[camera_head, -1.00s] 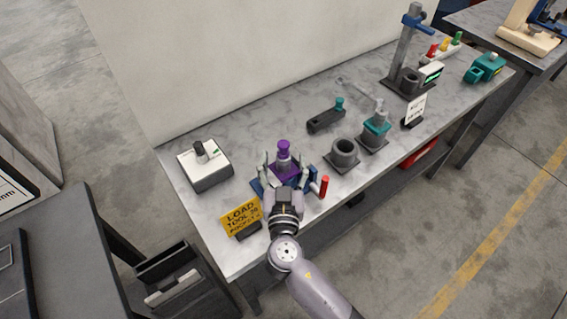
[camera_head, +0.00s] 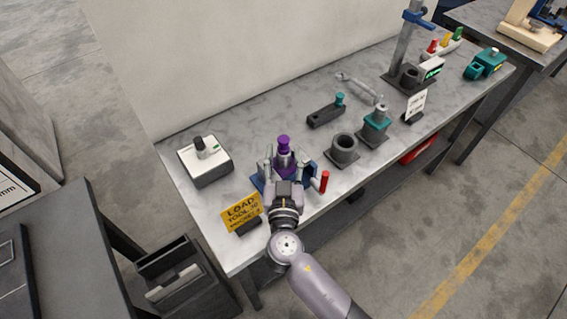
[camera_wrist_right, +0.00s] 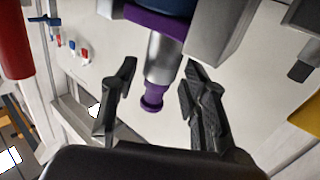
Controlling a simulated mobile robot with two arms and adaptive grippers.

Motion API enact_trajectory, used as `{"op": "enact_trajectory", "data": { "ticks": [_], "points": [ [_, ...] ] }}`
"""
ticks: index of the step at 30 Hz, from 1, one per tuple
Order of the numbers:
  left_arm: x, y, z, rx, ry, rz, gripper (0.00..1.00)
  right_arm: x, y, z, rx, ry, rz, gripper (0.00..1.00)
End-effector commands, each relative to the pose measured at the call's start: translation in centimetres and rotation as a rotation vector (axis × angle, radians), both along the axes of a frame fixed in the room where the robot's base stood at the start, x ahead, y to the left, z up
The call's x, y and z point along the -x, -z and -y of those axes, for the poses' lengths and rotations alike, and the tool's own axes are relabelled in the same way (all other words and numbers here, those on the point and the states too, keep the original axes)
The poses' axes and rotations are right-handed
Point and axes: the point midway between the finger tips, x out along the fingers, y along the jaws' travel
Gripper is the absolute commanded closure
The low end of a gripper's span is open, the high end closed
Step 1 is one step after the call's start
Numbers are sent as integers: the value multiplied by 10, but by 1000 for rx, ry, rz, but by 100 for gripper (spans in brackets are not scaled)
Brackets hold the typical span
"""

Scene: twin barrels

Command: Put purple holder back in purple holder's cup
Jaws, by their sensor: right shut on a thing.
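The purple holder (camera_head: 284,143) has a purple knob, a silver body and a purple collar. It stands upright in the blue fixture (camera_head: 258,184) near the bench's front left. An empty dark grey cup (camera_head: 343,150) on a square base stands just right of the fixture. My left gripper is not in view.
A red handle (camera_head: 324,181) sticks up at the fixture's right. A yellow sign (camera_head: 241,213) stands in front left, and a white-topped box (camera_head: 206,160) behind left. A teal holder (camera_head: 376,118) sits in another cup to the right. A black tool (camera_head: 326,117) lies behind.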

Motion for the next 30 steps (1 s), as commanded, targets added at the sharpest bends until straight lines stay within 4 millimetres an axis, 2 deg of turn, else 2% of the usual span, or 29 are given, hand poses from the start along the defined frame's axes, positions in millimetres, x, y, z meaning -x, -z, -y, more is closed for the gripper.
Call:
{"op": "enact_trajectory", "data": {
  "ticks": [6, 22, 26, 30],
  "points": [
    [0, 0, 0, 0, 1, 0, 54, 0, 0, 0, 0, 0, 0, 100],
    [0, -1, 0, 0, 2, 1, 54, 0, -4, 0, -1, 0, 5, 100],
    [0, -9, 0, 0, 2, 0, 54, 0, -18, 0, -2, 0, 6, 100],
    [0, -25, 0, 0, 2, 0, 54, 0, -46, 0, -3, 1, 7, 100]
  ]
}}
